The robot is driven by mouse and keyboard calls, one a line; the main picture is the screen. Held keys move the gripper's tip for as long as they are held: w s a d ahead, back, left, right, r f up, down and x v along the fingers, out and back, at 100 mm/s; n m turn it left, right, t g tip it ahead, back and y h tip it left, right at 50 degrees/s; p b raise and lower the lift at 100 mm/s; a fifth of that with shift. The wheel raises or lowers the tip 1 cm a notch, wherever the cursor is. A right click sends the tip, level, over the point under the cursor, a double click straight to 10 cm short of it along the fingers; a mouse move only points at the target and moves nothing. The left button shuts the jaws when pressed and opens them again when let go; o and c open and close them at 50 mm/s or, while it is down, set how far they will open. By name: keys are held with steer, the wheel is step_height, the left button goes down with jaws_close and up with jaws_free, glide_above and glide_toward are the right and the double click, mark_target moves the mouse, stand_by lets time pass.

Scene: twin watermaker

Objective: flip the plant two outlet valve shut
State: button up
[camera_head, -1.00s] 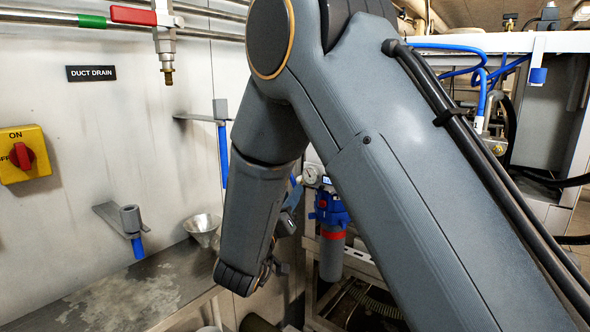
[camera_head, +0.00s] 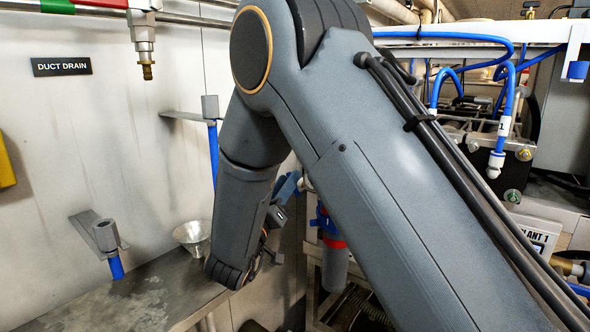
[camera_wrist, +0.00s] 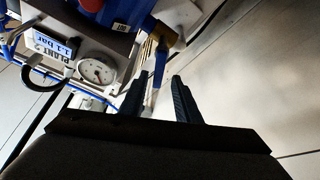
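In the wrist view, a display reading "PLANT 2" and 1.1 bar (camera_wrist: 55,47) sits beside a round pressure gauge (camera_wrist: 97,70). Right of the gauge is a brass-coloured valve body (camera_wrist: 166,36) with a flat blue lever (camera_wrist: 160,64) pointing down in the picture toward my fingers. My gripper (camera_wrist: 160,88) is open, its two dark fingers apart. The lever's lower end shows in line with the gap between them; I cannot tell whether it is inside or touching. In the head view, my forearm hides most of my gripper and the valve.
A steel shelf (camera_head: 140,292) with a metal funnel (camera_head: 194,236) lies left of my wrist. A "PLANT 1" label (camera_head: 541,238) shows at right.

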steer(key=x, duration=0.6)
steer(key=shift+s+d+f+p, duration=0.15)
steer(key=shift+d+p, duration=0.1)
steer(key=shift+p, duration=0.15)
jaws_close()
